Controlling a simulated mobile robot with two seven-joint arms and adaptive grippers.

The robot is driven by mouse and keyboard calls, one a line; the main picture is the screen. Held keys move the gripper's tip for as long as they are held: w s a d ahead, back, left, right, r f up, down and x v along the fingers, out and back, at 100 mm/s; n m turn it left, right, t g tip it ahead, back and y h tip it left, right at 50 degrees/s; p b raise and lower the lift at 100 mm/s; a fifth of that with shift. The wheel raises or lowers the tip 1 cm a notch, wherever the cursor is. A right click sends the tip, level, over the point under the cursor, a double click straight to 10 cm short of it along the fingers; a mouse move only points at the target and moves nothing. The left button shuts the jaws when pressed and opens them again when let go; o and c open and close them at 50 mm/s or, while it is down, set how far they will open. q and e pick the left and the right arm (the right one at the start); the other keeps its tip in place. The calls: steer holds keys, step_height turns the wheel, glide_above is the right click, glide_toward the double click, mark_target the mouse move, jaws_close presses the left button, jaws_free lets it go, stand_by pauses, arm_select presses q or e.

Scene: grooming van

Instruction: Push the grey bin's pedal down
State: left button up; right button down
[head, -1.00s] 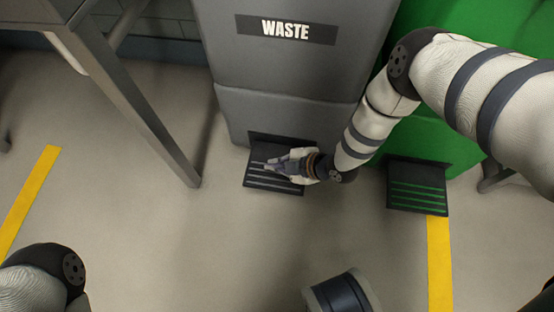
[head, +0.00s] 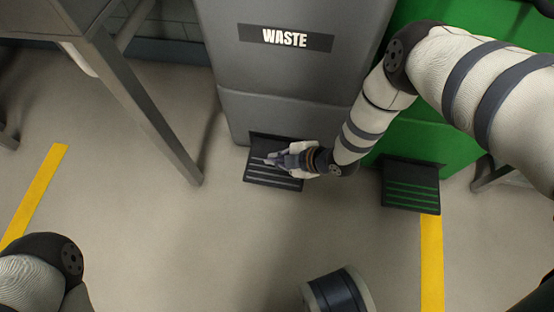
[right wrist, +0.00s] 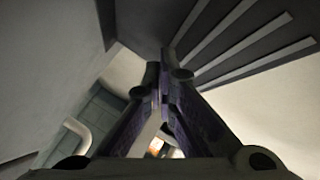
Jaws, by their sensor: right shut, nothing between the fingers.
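The grey bin (head: 290,75) with a WASTE label stands at the top middle of the head view. Its dark pedal (head: 262,180), with pale stripes, sticks out at the bin's foot. My right gripper (head: 270,159) is shut and empty, over the upper part of the pedal; its hand covers the pedal's right side. Whether the fingers touch the pedal I cannot tell. In the right wrist view the closed fingertips (right wrist: 161,72) point forward, and the striped pedal (right wrist: 240,42) is at the upper right. My left gripper is out of view.
A green bin (head: 425,140) with its own dark pedal (head: 411,188) stands right of the grey one. A grey table leg (head: 150,115) comes down to the left. Yellow floor stripes (head: 35,195) lie on both sides. The floor before the grey bin is mostly clear.

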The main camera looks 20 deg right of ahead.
step_height(320, 180, up, 5)
steer(key=p, duration=0.3)
steer(key=shift+r+p, duration=0.15)
steer(key=shift+p, duration=0.25)
stand_by(0.4)
